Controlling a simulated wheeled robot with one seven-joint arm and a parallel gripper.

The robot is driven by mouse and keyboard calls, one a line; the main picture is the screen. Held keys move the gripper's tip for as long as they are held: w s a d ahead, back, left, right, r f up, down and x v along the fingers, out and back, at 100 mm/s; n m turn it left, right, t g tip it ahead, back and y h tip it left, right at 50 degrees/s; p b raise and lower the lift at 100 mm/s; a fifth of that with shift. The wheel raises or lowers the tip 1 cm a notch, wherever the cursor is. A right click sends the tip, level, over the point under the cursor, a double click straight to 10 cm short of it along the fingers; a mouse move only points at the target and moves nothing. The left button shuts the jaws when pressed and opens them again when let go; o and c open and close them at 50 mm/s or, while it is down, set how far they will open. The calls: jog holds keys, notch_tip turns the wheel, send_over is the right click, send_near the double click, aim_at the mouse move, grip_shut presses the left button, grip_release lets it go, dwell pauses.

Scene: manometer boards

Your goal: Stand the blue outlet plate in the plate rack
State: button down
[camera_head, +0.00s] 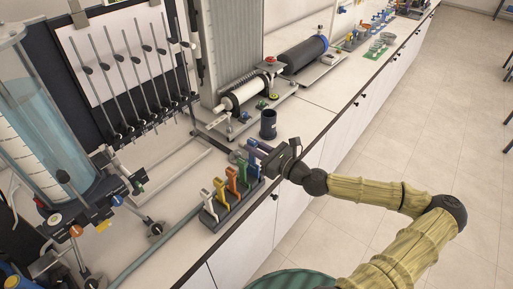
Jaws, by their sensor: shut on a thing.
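The dark plate rack (228,209) stands near the front edge of the bench. The blue outlet plate (252,161) is upright at that far end. My gripper (264,155) reaches in from the right and is shut on the blue plate. The jaws partly hide the plate, and I cannot tell whether its lower edge sits in a slot.
A dark cup (268,124) stands just behind my gripper. A large water cylinder (42,125) and a manometer board (125,62) stand at the left and back. Pipes run along the bench left of the rack.

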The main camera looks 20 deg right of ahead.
jog(key=shift+f, duration=0.5)
jog(key=c, duration=1.7)
grip_release()
jog(key=o, duration=0.4)
jog(key=shift+w+d, duration=0.1)
jog(key=shift+w, duration=0.1)
jog(key=shift+o, duration=0.2)
jog(key=shift+s+r, duration=0.1)
jog(key=shift+s, duration=0.05)
jog(key=b+v, duration=0.3)
jog(key=v, duration=1.4)
jog(key=shift+r, duration=0.15)
jog(key=shift+s, duration=0.1)
